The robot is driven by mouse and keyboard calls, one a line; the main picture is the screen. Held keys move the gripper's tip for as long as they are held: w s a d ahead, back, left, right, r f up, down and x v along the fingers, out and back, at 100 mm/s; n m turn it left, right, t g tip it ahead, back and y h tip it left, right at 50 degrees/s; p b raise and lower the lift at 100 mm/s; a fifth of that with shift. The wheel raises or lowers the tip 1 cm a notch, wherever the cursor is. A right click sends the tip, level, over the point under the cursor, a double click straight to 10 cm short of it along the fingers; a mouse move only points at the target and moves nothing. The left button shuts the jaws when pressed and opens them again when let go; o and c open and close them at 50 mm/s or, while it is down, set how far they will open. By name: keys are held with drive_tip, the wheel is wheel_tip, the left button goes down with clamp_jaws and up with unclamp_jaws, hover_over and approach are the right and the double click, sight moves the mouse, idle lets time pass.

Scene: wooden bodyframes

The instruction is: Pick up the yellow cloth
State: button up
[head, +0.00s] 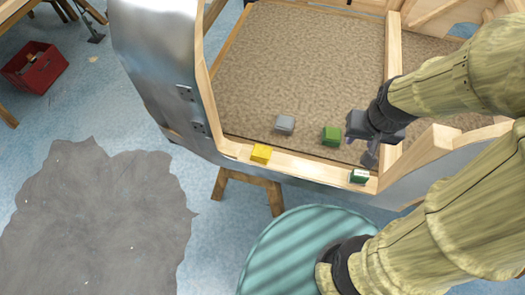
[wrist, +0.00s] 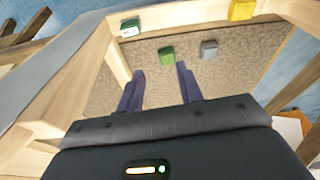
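The yellow cloth (head: 261,154) looks like a small folded block. It lies on the wooden ledge at the front left of the bodyframe, and it also shows at the top right of the wrist view (wrist: 242,10). My gripper (head: 368,152) is over the front right of the bodyframe, to the right of the cloth and apart from it. In the wrist view its two fingers (wrist: 160,78) are spread with nothing between them.
A green block (head: 331,137) and a grey block (head: 284,124) lie on the brown floor of the bodyframe. A white and green box (head: 359,176) sits on the front ledge (head: 310,168). Wooden posts (head: 393,55) rise near my arm. A red crate (head: 34,68) stands at far left.

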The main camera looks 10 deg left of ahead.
drive_tip(key=o, duration=0.7)
drive_tip(key=shift+w+a, duration=0.2)
drive_tip(key=shift+a, duration=0.05)
drive_tip(key=o, duration=0.4)
drive_tip(key=shift+m+g+y, duration=0.3)
drive_tip(key=shift+m+g, duration=0.1)
drive_tip(key=shift+g, duration=0.4)
drive_tip(key=w+a+f, duration=0.1)
drive_tip(key=w+a, duration=0.1)
drive_tip(key=a, duration=0.1)
drive_tip(key=w+a+f, duration=0.1)
drive_tip(key=a, duration=0.2)
drive_tip(key=w+a+f, duration=0.2)
drive_tip(key=a, duration=0.2)
drive_tip(key=shift+w+f+p, duration=0.1)
drive_tip(key=shift+w+p, duration=0.25)
drive_tip(key=g, duration=0.1)
hover_over(262, 153)
wheel_tip(262, 153, down, 7)
drive_tip(key=shift+f, duration=0.1)
wheel_tip(262, 153, down, 12)
drive_tip(key=shift+w+r+p, duration=0.1)
drive_tip(key=shift+r+p, duration=0.1)
drive_tip(key=shift+p, duration=0.6)
drive_tip(key=shift+f, duration=0.25)
